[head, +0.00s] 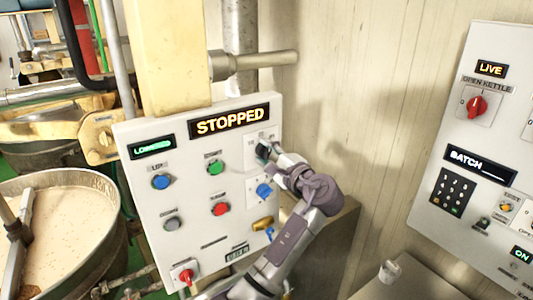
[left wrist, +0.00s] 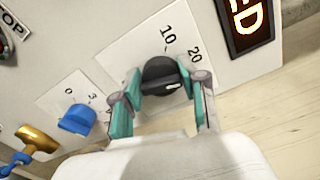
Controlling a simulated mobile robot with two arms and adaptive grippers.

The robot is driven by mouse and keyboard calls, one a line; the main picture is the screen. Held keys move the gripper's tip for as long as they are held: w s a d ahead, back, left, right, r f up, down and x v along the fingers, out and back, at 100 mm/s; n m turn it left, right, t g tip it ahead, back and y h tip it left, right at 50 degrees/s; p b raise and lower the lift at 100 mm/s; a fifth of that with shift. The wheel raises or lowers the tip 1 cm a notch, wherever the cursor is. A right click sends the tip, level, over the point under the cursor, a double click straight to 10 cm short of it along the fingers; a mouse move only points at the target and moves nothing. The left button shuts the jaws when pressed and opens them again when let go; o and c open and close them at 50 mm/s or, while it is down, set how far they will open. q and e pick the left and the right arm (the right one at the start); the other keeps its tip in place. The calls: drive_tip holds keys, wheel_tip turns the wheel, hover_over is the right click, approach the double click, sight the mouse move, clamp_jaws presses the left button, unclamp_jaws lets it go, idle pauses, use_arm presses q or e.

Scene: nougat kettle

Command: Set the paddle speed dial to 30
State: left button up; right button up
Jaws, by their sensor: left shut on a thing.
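The paddle speed dial (left wrist: 160,72) is a round black knob on a white scale plate, where the numbers 10 and 20 show in the left wrist view. The rest of its scale is hidden behind my fingers. A white mark on the knob lies at its right side, near my right finger; I cannot read its exact setting. My left gripper (left wrist: 163,100) has its teal fingers on both sides of the knob, shut on it. In the head view the left gripper (head: 265,153) is at the upper right of the white control panel (head: 190,255), covering most of the dial.
Below the dial are a blue knob (head: 264,190) and a brass-coloured handle (head: 262,223). An orange "STOPPED" display (head: 230,119) is above. Blue, green and red buttons and a red switch (head: 186,275) are further left. A kettle (head: 70,225) stands left; another panel (head: 480,150) hangs right.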

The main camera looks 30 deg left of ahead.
use_arm(q)
drive_tip(key=m, duration=0.3)
drive_tip(key=shift+m, duration=2.1)
drive_tip(key=o, duration=1.1)
drive_tip(key=shift+d, duration=0.1)
drive_tip(key=v, duration=1.2)
drive_tip(key=shift+w, duration=0.1)
